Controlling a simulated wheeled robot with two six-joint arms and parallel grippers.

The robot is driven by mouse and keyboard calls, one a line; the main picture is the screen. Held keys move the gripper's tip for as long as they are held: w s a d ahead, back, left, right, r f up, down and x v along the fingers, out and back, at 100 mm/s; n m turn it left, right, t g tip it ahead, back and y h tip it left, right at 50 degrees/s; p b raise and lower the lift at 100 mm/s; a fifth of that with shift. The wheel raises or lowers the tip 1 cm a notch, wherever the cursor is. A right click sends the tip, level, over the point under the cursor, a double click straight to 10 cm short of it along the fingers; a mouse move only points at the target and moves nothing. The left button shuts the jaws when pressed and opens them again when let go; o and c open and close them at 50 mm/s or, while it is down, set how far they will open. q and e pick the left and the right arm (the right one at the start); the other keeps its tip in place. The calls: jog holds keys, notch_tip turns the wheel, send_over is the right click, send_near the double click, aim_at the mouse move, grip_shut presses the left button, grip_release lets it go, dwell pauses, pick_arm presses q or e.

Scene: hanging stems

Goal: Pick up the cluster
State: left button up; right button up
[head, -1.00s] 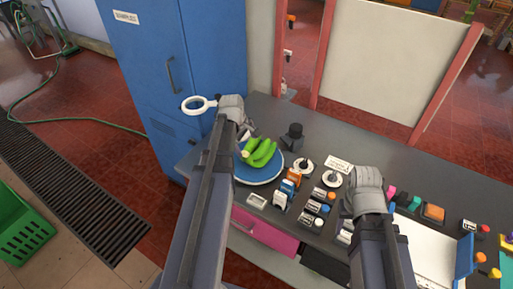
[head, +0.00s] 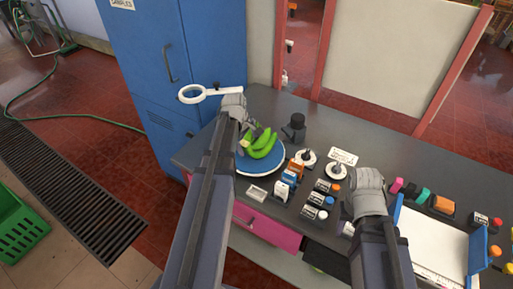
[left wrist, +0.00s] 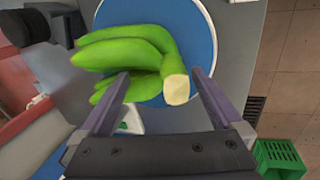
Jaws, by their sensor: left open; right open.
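The cluster is a bunch of green bananas (head: 263,144) lying on a round blue plate with a pale rim (head: 262,169) on the dark counter. In the left wrist view the cluster (left wrist: 125,52) lies ahead of my left gripper (left wrist: 164,75), and its cut stem end sits between the two open fingers. I cannot tell whether the fingers touch it. In the head view my left gripper (head: 243,125) is at the cluster's left end, and its fingers are partly hidden. My right gripper (head: 364,182) is over the counter to the right, away from the cluster; its fingertips are hard to make out.
A dark knobbed object (head: 295,128) stands behind the plate. Stamps and small bottles (head: 318,200) fill the counter to the right, with a white tray (head: 432,240) beyond. A blue cabinet (head: 180,60) stands at the left.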

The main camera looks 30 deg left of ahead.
pick_arm(q)
jog(key=shift+w+f, duration=0.15)
jog(key=shift+f, duration=0.3)
jog(key=shift+r, duration=0.1)
pick_arm(e)
jog(key=shift+f, duration=0.35)
pick_arm(q)
jog(key=shift+c, duration=0.2)
jog(key=c, duration=1.5)
jog(key=shift+r, duration=0.1)
jog(key=shift+c, duration=0.2)
notch_tip(320, 180, up, 10)
jog(key=p, duration=1)
pick_arm(e)
notch_tip(320, 180, up, 10)
